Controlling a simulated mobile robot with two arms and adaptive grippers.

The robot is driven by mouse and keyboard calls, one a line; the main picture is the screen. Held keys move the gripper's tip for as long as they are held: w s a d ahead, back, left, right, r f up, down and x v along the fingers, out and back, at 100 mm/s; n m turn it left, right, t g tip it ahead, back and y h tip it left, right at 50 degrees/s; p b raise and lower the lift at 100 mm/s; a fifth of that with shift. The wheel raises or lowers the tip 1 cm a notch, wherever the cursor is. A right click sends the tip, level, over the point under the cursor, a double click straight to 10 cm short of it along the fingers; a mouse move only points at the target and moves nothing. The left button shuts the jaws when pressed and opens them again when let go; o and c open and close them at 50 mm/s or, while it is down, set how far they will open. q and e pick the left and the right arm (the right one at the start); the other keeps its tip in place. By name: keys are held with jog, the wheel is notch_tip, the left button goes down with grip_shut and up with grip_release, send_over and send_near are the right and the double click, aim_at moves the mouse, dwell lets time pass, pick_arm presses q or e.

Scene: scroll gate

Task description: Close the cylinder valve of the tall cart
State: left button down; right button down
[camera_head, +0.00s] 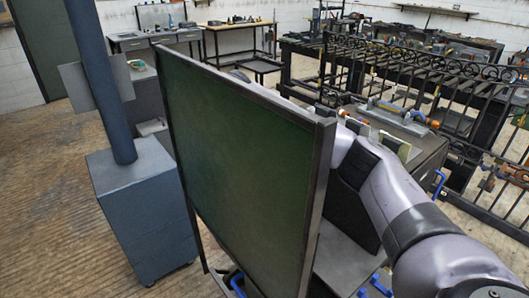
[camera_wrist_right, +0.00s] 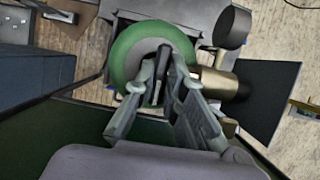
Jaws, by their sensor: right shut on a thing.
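In the right wrist view, a round green cylinder top (camera_wrist_right: 124,56) lies beneath my right gripper (camera_wrist_right: 163,62). A brass valve body (camera_wrist_right: 220,84) is at its right, with a dark round part (camera_wrist_right: 232,26) above it. My right gripper's fingers are closed around a dark, narrow piece, which looks like the valve handle; the fingers mostly hide it. In the head view my right arm reaches behind a dark green screen (camera_head: 240,165), so the right gripper, the cylinder and most of the cart are hidden there. My left gripper is not in view.
The framed screen stands close in front of my right arm. A blue-grey box (camera_head: 140,215) with a tall post stands left of it. A black scroll gate (camera_head: 420,85) lies on supports at the back right. Floor at the far left is clear.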

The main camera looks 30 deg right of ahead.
jog(key=shift+r+m, duration=0.1)
jog(key=shift+m, duration=0.2)
jog(key=c, duration=1.7)
grip_release()
jog(key=shift+o, duration=0.2)
notch_tip(320, 180, up, 10)
